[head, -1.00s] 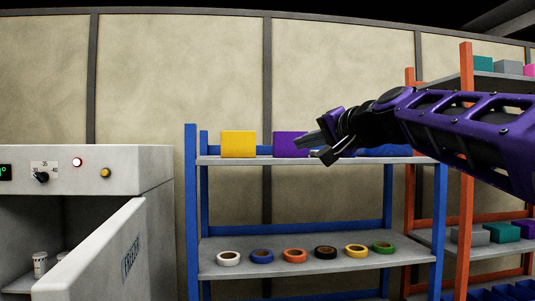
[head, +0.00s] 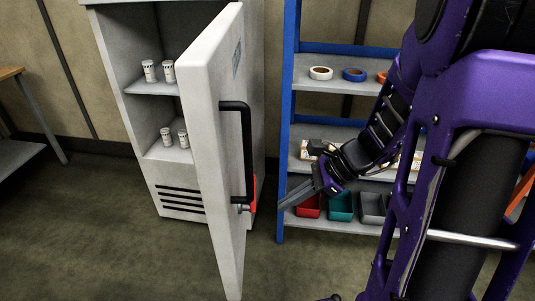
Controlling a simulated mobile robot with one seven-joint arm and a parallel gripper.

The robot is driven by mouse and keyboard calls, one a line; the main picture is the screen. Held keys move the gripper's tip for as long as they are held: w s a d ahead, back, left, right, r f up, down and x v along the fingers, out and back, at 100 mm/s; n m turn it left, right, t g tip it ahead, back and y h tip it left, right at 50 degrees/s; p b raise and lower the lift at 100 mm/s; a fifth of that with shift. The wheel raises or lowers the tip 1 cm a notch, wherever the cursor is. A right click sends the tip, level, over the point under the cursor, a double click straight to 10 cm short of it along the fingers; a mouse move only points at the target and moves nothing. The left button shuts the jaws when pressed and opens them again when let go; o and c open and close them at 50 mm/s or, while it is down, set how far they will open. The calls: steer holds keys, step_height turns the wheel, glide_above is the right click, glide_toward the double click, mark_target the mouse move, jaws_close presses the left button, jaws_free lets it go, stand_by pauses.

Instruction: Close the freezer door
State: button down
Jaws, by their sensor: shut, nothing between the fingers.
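The white freezer (head: 182,202) stands left of centre in the head view. Its door (head: 215,130) stands wide open, swung toward me, so the shelves inside show. The door has a long black handle (head: 247,150) on its outer face, with a red part (head: 253,192) near the handle's lower end. My gripper (head: 284,205) is to the right of the door, near the height of the handle's lower end. Its fingers are shut and empty and point left toward the door. It looks apart from the door, though the depth gap is hard to judge.
White jars (head: 168,70) stand on the freezer's shelves. A blue rack (head: 288,100) with tape rolls (head: 321,73) and coloured bins (head: 341,207) stands behind my arm. The floor (head: 110,235) in front is clear.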

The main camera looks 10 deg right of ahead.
mark_target(232, 226)
steer(key=shift+a+r+b+x, duration=0.3)
steer(key=shift+b+x, duration=0.1)
steer(key=shift+x, duration=1.5)
steer(key=shift+a+r+b+x, duration=0.35)
steer(key=shift+x, duration=1.55)
steer(key=shift+a+r+b+x, duration=0.3)
steer(key=shift+b+x, duration=0.1)
steer(key=shift+x, duration=1.55)
steer(key=shift+w, duration=0.2)
